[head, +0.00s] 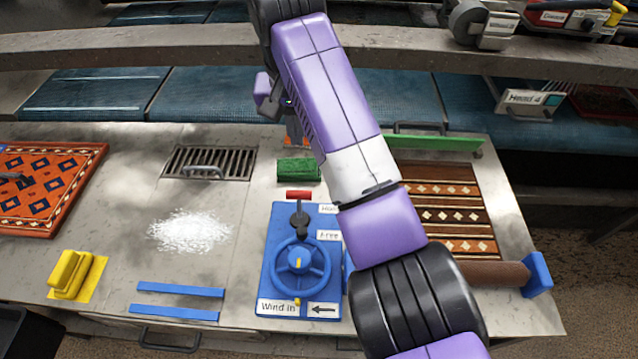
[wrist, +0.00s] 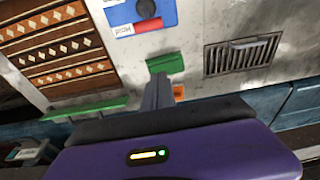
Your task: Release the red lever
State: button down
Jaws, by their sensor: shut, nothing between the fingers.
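The red lever (head: 299,195) has a red crossbar on a dark stem, standing on a blue panel (head: 270,240) with a blue handwheel (head: 301,262). The labels on the panel include "Free" and "Wind in"; the arm partly covers the topmost one. In the wrist view, the blue panel (wrist: 120,14) is cut by the top edge, with a red part of the lever (wrist: 147,25) showing. My gripper (wrist: 158,82) is shut and empty, apart from the lever, with its fingertips near a green brush block (wrist: 165,63). In the head view, my arm mostly hides the gripper.
A drain grate (head: 208,163) lies left of the green block. A brown patterned rug (head: 455,205) and a roller (head: 485,273) lie to the right. White powder (head: 190,231), blue strips (head: 180,290) and a yellow block (head: 72,274) lie left. A grey beam (head: 150,45) crosses behind.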

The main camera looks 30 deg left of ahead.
aim_at(299, 205)
jog(key=shift+s+d+f+h, duration=0.1)
jog(key=shift+s+d+h, duration=0.2)
jog(key=shift+d, duration=0.25)
jog(key=shift+s+d+f+p, duration=0.2)
jog(key=shift+s+f+p, duration=0.25)
jog(key=shift+f, duration=1.05)
jog(key=shift+s+d+f+p, duration=0.25)
jog(key=shift+f+p, duration=0.45)
jog(key=shift+f, duration=0.85)
jog(key=shift+s+d+f+p, duration=0.15)
jog(key=shift+s+f+p, duration=0.35)
jog(key=shift+f, duration=1)
jog(key=shift+w, duration=0.1)
